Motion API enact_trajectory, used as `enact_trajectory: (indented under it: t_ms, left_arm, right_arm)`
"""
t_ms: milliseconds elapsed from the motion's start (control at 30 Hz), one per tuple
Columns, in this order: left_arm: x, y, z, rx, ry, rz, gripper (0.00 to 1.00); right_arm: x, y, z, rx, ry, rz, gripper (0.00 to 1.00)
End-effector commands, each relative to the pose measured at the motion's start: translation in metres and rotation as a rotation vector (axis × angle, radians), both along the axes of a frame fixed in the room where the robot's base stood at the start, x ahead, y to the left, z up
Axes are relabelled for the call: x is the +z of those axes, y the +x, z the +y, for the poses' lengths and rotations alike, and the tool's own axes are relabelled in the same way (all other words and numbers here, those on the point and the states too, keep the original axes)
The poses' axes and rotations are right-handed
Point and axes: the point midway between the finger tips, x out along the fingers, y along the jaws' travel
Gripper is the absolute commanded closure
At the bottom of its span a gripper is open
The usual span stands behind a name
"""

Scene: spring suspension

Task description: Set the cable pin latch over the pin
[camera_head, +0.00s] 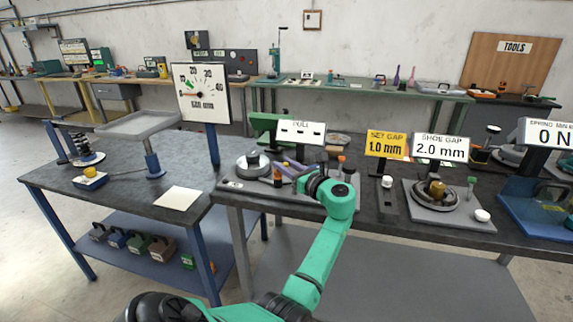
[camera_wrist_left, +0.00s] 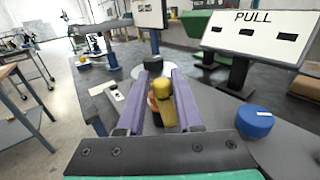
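My left gripper (camera_head: 289,171) comes in over the PULL station on the middle bench. In the left wrist view its two purple fingers (camera_wrist_left: 160,76) are apart. A yellow knob-like part (camera_wrist_left: 161,88) with a brass-coloured flat piece (camera_wrist_left: 168,113) shows between them, closer to the right finger; contact cannot be told. A small orange part (camera_wrist_left: 153,106) is partly hidden beneath. Beyond the fingertips stands a dark round post (camera_wrist_left: 153,64) on a pale disc (camera_head: 253,166). I cannot clearly tell which part is the latch and which the pin. My right gripper is not in view.
The PULL sign (camera_head: 301,131) stands behind the gripper. A blue round cap (camera_wrist_left: 255,121) is to the right in the wrist view. The gauge panel (camera_head: 200,92) rises at left. The SHOE GAP fixture (camera_head: 437,193) is at right. The left table (camera_head: 125,187) has bare room.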

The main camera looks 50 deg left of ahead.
Motion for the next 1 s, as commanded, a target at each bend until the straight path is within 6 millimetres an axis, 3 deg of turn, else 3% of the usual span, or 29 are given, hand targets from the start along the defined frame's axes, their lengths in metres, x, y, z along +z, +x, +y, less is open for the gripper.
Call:
enact_trajectory:
  t_ms: [333,467,800,1000]
  left_arm:
    - [0.002,0.001,-0.001,-0.003,0.005,-0.001,0.44]
    - [0.001,0.001,-0.013,-0.006,0.006,-0.001,0.44]
    - [-0.002,-0.005,-0.107,-0.006,0.002,0.0,0.44]
    - [0.0,-0.007,-0.141,-0.002,0.002,0.0,0.44]
  right_arm:
    - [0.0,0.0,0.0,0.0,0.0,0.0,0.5]
    - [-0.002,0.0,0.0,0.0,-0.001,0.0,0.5]
    - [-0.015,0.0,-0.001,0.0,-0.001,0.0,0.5]
    - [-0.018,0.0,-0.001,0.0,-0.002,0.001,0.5]
